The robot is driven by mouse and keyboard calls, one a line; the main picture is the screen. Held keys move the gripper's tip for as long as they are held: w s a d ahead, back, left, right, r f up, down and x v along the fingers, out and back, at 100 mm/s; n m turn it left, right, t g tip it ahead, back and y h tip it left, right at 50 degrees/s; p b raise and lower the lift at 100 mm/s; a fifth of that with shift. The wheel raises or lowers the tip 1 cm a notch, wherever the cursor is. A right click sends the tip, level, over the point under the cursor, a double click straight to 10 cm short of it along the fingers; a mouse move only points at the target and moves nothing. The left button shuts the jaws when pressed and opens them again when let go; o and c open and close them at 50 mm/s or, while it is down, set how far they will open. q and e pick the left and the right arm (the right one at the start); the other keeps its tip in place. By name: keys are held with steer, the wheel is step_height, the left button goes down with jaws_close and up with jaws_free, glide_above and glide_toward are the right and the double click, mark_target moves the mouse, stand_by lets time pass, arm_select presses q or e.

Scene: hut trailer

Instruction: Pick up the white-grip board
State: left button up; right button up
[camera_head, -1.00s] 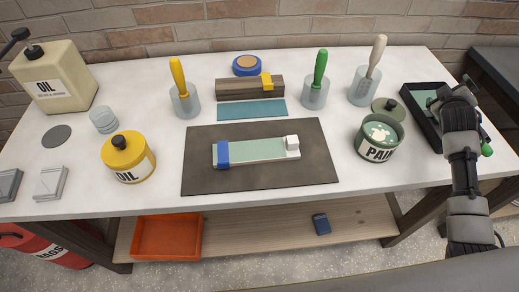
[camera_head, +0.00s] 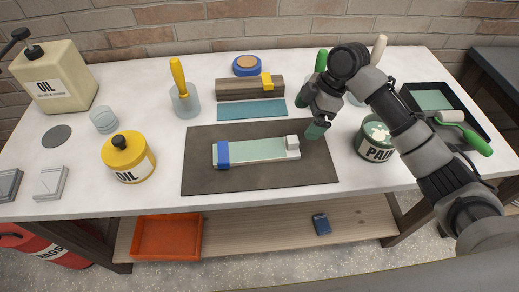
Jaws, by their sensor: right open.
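The white-grip board (camera_head: 258,151) is a pale green strip lying flat on a dark mat (camera_head: 225,185), with a blue block (camera_head: 222,153) at its left end and a white grip (camera_head: 292,143) at its right end. My right gripper (camera_head: 309,115) is open, with its green fingertips apart. In the picture it is just above and right of the white grip, over the mat's back right corner. It is empty, and the board looks untouched. My left gripper is out of view.
A yellow oil tin (camera_head: 127,160) stands left of the mat. A green paint tin (camera_head: 374,146) stands to the right, partly behind my arm. A wooden block (camera_head: 240,88), a blue-green strip (camera_head: 250,110) and a yellow-handled tool in a cup (camera_head: 183,92) are behind.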

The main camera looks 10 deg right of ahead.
mark_target(289, 139)
steer(key=x, duration=0.5)
steer(key=shift+s+a+x, duration=0.1)
steer(key=shift+s+x, duration=0.05)
steer(key=shift+x, duration=1.2)
steer(key=shift+s+a+x, duration=0.1)
steer(key=shift+x, duration=1.2)
steer(key=shift+r, duration=0.15)
steer(key=c, duration=1)
step_height(289, 139, up, 10)
steer(key=shift+f, duration=4.6)
